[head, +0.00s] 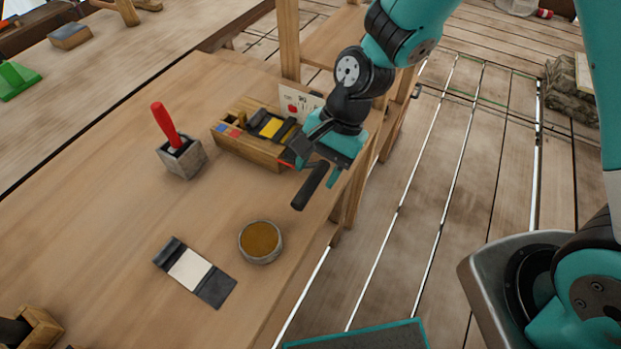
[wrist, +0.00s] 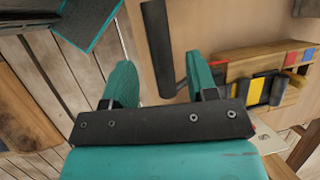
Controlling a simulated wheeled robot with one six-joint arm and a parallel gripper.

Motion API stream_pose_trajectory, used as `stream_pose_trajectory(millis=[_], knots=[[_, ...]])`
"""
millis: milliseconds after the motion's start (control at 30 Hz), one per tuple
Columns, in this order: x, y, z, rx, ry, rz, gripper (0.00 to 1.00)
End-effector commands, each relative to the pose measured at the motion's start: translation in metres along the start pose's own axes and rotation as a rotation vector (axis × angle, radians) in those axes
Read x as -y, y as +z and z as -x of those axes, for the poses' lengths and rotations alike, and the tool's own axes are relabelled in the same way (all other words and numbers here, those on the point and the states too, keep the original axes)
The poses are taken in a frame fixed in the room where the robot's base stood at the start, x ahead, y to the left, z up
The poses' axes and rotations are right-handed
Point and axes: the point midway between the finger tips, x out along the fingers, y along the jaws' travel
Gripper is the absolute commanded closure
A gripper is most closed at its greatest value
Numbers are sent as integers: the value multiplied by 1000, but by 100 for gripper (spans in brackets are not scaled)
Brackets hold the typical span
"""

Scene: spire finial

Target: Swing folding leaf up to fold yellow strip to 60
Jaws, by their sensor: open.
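The wooden folding block (head: 238,145) sits near the bench's right edge, with red and blue marks; it also shows in the wrist view (wrist: 235,68). The yellow strip (head: 270,128) lies on it between dark pieces and also shows in the wrist view (wrist: 254,91). A black bar-shaped handle (head: 311,187) sticks out on the block's right side; in the wrist view it (wrist: 158,45) lies between the open fingers' lines, beyond the tips. Its join to the leaf is hidden by my gripper (head: 318,160). My gripper (wrist: 161,80) is open, with no grip visible.
A red-handled tool (head: 165,122) stands in a grey block (head: 182,160). A round bowl (head: 261,258) with amber contents and a black-and-white strip (head: 190,269) lie nearer on the bench. A card (head: 297,104) stands behind the block. Open plank floor (head: 420,210) is to the right.

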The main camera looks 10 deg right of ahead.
Motion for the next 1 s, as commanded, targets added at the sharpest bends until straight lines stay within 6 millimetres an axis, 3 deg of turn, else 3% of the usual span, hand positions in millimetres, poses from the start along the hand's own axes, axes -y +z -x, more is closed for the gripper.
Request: stream_pose_trajectory(millis=[233,600,833,1000], knots=[[0,1,-31,1,1,1,47],[0,0,-36,0,-1,1,47],[0,0,-36,0,0,2,100],[0,0,-35,0,1,0,100]])
